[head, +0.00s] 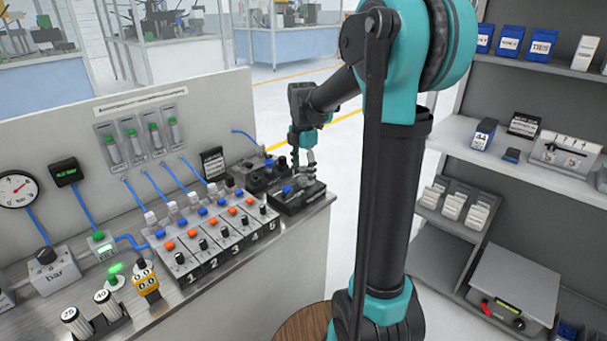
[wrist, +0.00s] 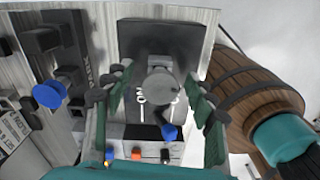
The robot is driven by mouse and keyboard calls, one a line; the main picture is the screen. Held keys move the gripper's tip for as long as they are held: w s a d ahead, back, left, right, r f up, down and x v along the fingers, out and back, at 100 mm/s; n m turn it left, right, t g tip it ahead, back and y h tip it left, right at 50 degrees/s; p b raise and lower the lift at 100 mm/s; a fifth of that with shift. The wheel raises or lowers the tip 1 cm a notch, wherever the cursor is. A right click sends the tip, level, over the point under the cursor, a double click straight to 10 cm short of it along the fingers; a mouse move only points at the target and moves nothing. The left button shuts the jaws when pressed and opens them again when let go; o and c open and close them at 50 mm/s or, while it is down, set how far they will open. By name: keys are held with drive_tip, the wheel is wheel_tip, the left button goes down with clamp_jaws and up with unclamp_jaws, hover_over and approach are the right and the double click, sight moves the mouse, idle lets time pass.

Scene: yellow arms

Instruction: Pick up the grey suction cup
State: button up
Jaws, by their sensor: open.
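The grey suction cup shows in the wrist view as a round grey disc (wrist: 160,86) near the middle, above a dark block with white markings. My gripper (head: 303,156) is open over the far right end of the bench. In the wrist view its green-padded fingers stand to the left and right of the disc, with a gap on each side. I cannot tell the height of the fingertips relative to the cup. In the head view the cup is too small and too covered by the gripper to make out surely.
A black tray (head: 301,199) sits at the bench end below my gripper, with a blue knob (wrist: 171,132) near the fingers. A row of numbered switch modules (head: 215,240) is to the left. Shelves (head: 520,165) stand at the right.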

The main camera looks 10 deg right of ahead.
drive_tip(key=c, duration=1)
drive_tip(key=shift+r, duration=0.1)
